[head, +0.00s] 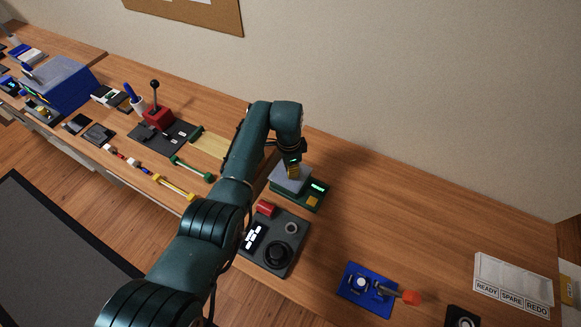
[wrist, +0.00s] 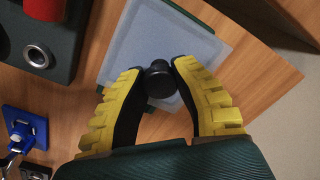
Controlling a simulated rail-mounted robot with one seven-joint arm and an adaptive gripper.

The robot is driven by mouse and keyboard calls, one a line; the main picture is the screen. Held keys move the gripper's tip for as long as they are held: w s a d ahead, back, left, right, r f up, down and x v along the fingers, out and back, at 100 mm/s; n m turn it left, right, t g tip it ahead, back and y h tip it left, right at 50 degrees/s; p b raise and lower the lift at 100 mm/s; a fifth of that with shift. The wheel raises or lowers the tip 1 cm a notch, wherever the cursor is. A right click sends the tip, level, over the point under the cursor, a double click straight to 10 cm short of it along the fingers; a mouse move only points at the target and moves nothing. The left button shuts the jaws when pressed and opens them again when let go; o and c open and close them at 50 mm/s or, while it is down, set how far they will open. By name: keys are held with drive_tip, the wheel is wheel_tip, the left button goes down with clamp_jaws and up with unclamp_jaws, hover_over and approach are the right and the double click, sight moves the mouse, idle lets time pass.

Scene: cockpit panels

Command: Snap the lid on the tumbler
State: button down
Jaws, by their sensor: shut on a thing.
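My gripper (head: 292,172) is over the green device with the pale grey plate. In the wrist view my gripper (wrist: 158,70) has its yellow-backed fingers closed on a small round black knob (wrist: 159,84). The knob shows against the pale square plate (wrist: 170,35); I cannot tell whether it touches the plate. In the head view the fingers hide the knob. I cannot make out a tumbler or a lid with certainty in either view.
The green device (head: 312,204) has a lit display. Beside it is a dark panel (head: 247,262) with a red cylinder (head: 265,208), a grey ring (head: 291,228) and a black round part (head: 278,256). A blue fixture (head: 352,288) stands farther right.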

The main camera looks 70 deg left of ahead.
drive_tip(key=shift+f, duration=0.1)
idle(0.3)
drive_tip(key=shift+c, duration=1.6)
unclamp_jaws()
drive_tip(key=shift+r+p, duration=3.25)
drive_tip(key=shift+r, duration=0.3)
drive_tip(key=shift+f, duration=0.1)
clamp_jaws()
